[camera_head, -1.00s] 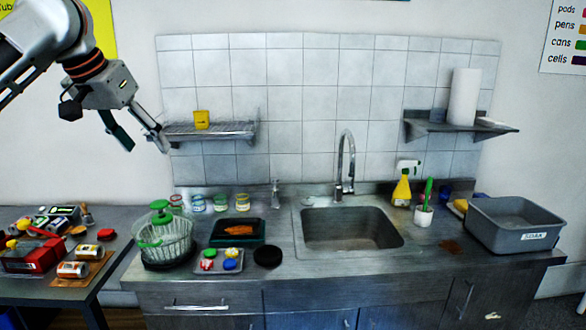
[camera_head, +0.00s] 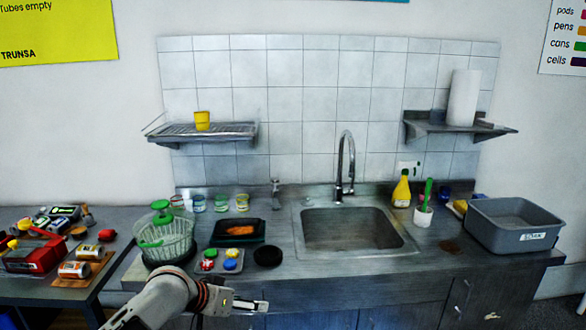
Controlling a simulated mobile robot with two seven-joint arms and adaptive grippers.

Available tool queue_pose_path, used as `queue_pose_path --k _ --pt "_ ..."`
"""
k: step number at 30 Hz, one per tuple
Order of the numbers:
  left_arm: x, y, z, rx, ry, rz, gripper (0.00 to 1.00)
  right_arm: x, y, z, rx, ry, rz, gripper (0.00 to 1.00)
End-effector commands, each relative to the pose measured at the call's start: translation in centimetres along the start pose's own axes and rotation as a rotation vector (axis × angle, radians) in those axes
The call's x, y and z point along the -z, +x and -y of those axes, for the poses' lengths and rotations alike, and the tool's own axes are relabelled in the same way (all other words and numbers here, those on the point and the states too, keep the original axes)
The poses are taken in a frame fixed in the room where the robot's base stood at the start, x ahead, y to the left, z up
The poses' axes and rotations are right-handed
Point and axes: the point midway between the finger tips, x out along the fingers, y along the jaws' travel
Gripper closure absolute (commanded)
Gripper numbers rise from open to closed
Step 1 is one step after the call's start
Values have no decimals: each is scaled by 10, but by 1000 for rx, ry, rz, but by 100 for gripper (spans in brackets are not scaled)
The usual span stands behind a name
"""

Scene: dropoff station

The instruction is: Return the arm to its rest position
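My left arm comes in at the bottom left of the head view. My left gripper (camera_head: 258,306) is low in front of the sink counter, pointing right, and overlaps the cabinet fronts in the picture. Its fingers are seen edge-on and small, so I cannot tell whether they are open or shut. I see no object held in it. My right arm and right gripper are not in view.
The steel counter (camera_head: 330,270) holds a green-topped basket (camera_head: 165,240), a dark tray (camera_head: 238,232), a lid tray (camera_head: 218,262), a sink (camera_head: 350,230) and a grey bin (camera_head: 515,225). A side table (camera_head: 100,285) at left bears several items. The wall shelves stand clear of my arm.

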Motion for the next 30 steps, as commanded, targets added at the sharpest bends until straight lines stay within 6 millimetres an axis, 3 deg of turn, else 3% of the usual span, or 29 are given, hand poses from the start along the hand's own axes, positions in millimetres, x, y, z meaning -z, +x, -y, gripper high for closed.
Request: queue_pose_path --k 1,6,14,20,24,30 --pt "-25 10 -4 -7 -13 -11 43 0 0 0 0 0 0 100" --pt "-90 29 -9 12 -27 -76 43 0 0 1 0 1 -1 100" --pt "-196 28 -7 106 -26 -150 43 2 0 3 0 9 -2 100" --pt "-284 3 -2 217 11 -169 43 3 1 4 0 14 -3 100" --pt "-341 -24 0 297 58 -160 43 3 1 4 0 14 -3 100" --pt "-390 -56 0 371 126 -138 43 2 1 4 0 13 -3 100"
